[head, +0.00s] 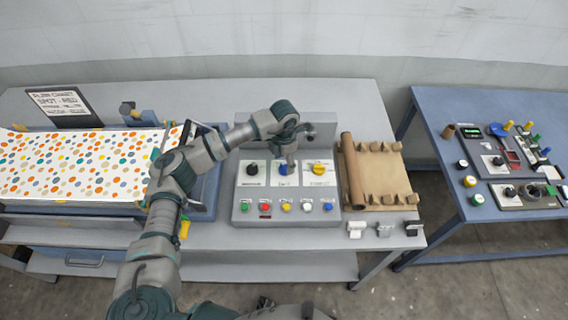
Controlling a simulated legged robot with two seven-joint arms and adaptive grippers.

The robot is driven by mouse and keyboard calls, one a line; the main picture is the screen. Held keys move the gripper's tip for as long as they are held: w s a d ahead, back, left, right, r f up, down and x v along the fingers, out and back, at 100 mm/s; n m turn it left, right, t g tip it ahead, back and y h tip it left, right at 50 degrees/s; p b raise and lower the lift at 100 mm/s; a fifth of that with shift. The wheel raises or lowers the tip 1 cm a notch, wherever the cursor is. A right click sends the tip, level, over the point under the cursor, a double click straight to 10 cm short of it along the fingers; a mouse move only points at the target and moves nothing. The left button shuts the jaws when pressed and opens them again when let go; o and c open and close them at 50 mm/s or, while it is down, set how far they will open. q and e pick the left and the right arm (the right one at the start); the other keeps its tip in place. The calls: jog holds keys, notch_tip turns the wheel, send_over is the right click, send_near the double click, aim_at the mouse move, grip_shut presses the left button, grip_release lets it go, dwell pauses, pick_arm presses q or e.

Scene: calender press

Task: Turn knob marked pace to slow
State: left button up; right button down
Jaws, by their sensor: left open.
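The grey control panel (249,210) stands in the middle of the table, with three knobs in its upper row. The left knob is black (253,169), the middle one is blue (284,169) and the right one is yellow (319,169). Each sits on a pale plate whose lettering is too small to read, so I cannot tell which is marked pace. My left gripper (290,161) points down at the blue knob and partly covers it. It is open; whether it touches the knob I cannot tell. My right gripper does not show.
Several coloured buttons (265,207) line the panel's lower front. A brown roll (353,170) and brown sheet (380,168) lie to its right. Dotted fabric (75,165) and a sign (64,108) are at left. A blue table (450,100) with other controls stands at right.

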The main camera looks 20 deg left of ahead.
aim_at(284, 165)
pick_arm(q)
notch_tip(284, 165, up, 10)
dwell(0.3)
dwell(0.4)
